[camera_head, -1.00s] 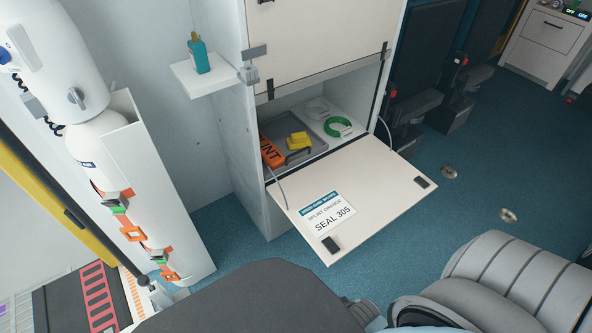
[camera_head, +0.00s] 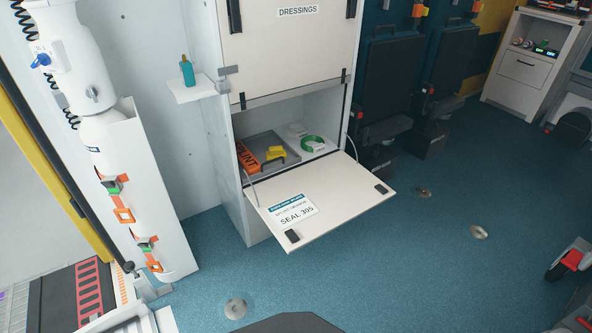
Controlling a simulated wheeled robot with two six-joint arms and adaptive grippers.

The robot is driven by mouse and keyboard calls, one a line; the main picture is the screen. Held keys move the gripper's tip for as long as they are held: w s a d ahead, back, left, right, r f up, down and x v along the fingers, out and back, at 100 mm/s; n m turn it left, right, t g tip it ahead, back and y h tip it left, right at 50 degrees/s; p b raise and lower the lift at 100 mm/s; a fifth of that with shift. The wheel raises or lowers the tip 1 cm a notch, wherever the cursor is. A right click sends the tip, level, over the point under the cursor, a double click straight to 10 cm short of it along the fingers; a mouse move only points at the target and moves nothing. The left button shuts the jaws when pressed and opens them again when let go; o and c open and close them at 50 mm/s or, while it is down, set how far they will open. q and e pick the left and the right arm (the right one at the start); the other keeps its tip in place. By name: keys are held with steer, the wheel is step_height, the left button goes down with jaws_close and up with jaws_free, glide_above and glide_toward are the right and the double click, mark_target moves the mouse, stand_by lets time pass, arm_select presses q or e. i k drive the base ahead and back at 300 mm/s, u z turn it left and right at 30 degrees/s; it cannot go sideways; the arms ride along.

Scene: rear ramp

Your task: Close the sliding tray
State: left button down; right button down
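A grey sliding tray (camera_head: 291,157) sits inside the lower compartment of a white cabinet. It holds an orange splint pack (camera_head: 247,158) and a yellow item (camera_head: 276,153). The compartment's drop-down door (camera_head: 340,200) hangs open, roughly level, with a "SEAL 305" label on it and a cord at each side. The tray lies behind the door's hinge edge, and how far it is pulled out is hard to tell. Neither of my grippers is in view.
A green coil (camera_head: 313,143) lies right of the tray. A small shelf (camera_head: 192,90) with a teal bottle (camera_head: 187,71) juts out left of the cabinet. A cylinder in a white holder (camera_head: 145,190) stands at left. Blue floor (camera_head: 400,270) is clear before the door.

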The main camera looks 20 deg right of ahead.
mark_target(258, 144)
steer(key=z, duration=1.8)
steer(key=i, duration=1.3)
